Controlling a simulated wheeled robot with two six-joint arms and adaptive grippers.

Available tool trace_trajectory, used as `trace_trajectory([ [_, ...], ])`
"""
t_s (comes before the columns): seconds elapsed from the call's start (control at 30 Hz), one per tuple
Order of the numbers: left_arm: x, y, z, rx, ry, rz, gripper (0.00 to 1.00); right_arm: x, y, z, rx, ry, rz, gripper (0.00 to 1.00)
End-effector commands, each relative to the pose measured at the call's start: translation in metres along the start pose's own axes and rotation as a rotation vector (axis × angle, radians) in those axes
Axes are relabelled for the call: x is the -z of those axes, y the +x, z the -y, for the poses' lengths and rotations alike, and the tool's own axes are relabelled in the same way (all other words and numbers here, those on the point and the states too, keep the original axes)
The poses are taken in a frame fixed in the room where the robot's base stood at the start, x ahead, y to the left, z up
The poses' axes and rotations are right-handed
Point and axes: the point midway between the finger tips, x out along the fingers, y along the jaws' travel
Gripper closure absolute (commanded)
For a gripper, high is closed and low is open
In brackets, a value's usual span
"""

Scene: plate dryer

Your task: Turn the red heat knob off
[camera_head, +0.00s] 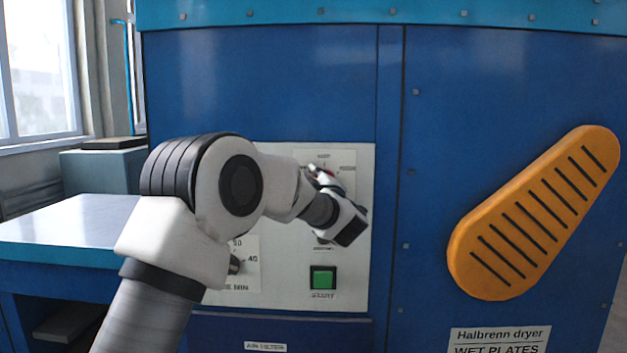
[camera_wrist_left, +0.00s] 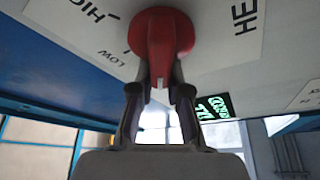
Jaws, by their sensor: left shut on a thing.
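The red heat knob (camera_wrist_left: 162,32) sits on the pale control panel and shows large at the top of the left wrist view. Printing beside it includes "HIGH" and "LOW", and part of a word starting "HE". My left gripper (camera_wrist_left: 160,86) is shut on the knob, with one finger on each side. In the head view my left gripper (camera_head: 322,174) is at the upper part of the control panel (camera_head: 355,265); my wrist and fingers hide most of the knob there. I cannot tell which mark the knob points to. My right gripper is not in view.
A green start button (camera_head: 323,278) is below my wrist on the panel. A dark knob (camera_head: 235,264) is partly hidden by my arm. An orange slotted guard (camera_head: 535,215) sticks out at the right. A pale tabletop (camera_head: 70,220) is at the left.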

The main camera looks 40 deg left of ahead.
Motion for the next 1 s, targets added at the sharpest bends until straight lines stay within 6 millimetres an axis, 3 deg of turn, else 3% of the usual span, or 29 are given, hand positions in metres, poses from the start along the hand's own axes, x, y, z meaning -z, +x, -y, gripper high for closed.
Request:
trace_trajectory([
  [0.67,-0.0043,-0.0012,0.0064,0.035,-0.063,0.008,1.00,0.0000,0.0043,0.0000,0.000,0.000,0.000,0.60],
  [0.7,-0.0043,-0.0012,0.0063,0.035,-0.063,0.008,0.74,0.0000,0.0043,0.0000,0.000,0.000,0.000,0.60],
  [0.73,-0.0042,-0.0012,0.0063,0.035,-0.064,0.008,0.63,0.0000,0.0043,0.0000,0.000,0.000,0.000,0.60],
  [0.77,-0.0040,-0.0011,0.0060,0.034,-0.064,0.008,0.58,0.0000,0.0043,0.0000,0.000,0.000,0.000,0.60],
  [1.0,-0.0021,-0.0006,0.0038,0.031,-0.066,0.004,0.58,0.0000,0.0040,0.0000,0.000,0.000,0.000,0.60],
])
